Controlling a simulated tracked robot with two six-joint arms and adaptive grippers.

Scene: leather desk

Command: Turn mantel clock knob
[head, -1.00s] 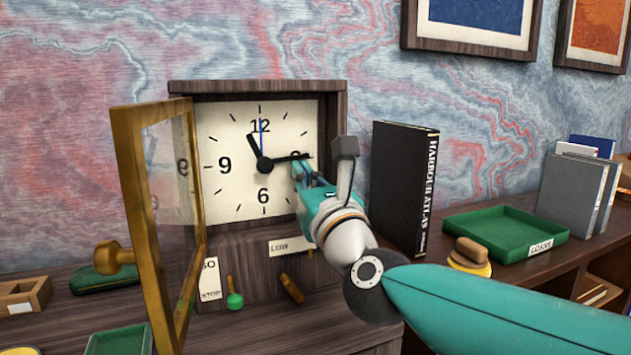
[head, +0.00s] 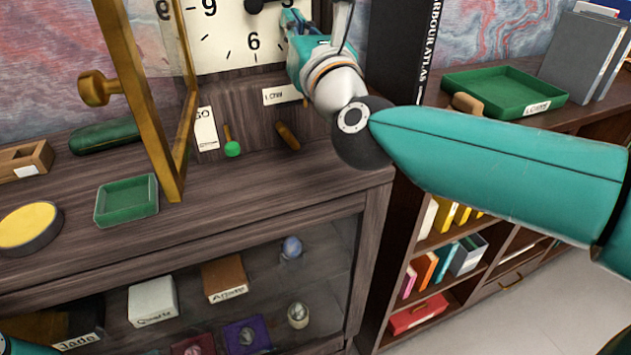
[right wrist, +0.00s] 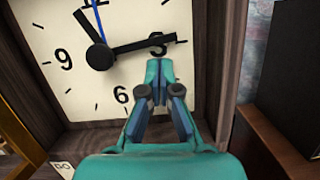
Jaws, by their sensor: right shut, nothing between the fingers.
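The mantel clock has a white face (head: 222,50), cut off at the top in the head view. In the right wrist view the face (right wrist: 75,72) shows black hands and a thin blue hand. My right gripper (head: 291,17) is shut and empty in front of the 3. In the right wrist view its fingertips (right wrist: 157,66) partly cover the 3, just below the long black hand; I cannot tell whether they touch. Below the face are a brown knob or lever (head: 287,136) and a green-tipped lever (head: 232,148). The gripper is above and apart from both.
The brass-framed glass door (head: 129,65) stands open to the left, with a round brass knob (head: 96,89). A black book (head: 400,50) stands close right of my arm. A green tray (head: 126,201) and a yellow-topped tin (head: 30,226) lie front left. The cabinet top before the clock is clear.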

